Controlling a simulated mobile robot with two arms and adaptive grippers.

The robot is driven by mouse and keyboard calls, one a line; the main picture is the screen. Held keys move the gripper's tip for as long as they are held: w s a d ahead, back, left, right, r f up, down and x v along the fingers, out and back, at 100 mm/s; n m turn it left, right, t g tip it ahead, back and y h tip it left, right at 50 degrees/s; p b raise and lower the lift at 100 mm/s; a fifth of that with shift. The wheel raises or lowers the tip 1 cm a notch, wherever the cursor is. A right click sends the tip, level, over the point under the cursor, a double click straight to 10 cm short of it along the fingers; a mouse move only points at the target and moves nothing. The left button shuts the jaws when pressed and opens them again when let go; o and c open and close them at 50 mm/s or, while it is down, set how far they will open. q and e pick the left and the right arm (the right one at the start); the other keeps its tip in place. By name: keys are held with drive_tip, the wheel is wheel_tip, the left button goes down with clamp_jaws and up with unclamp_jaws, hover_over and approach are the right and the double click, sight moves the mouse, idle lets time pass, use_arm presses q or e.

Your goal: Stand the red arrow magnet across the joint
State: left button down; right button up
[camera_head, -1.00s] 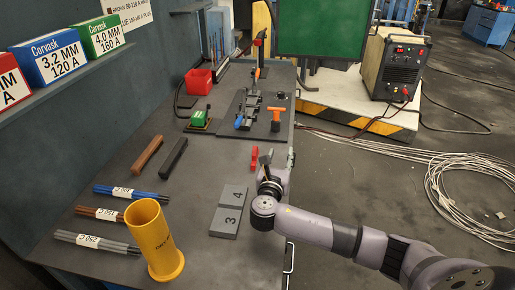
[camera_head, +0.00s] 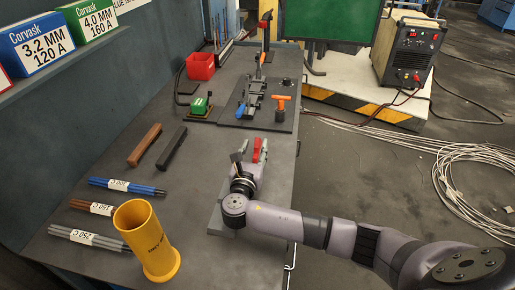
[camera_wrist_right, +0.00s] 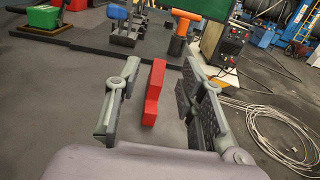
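The red arrow magnet (camera_head: 257,150) stands on the bench beyond the grey plates. In the right wrist view, the red magnet (camera_wrist_right: 154,92) is between the two spread fingers, with gaps visible on both sides. My right gripper (camera_head: 250,158) is open around it; I see no contact in the right wrist view (camera_wrist_right: 160,75). The grey plates (camera_head: 216,222) lie behind my right gripper and wrist in the head view. Only their left and lower edges show, and the joint between them is hidden. My left gripper is not in view.
A yellow tube (camera_head: 147,243) stands at the front left, with rod bundles (camera_head: 127,187) beside it. A brown bar (camera_head: 146,146) and a dark bar (camera_head: 172,149) lie farther back. A clamp fixture plate (camera_head: 230,117) with an orange-handled tool (camera_head: 281,105) is ahead.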

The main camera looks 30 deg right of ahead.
sight(257, 138)
drive_tip(key=x, duration=0.5)
drive_tip(key=shift+c, duration=0.4)
clamp_jaws()
drive_tip(key=shift+r, duration=0.1)
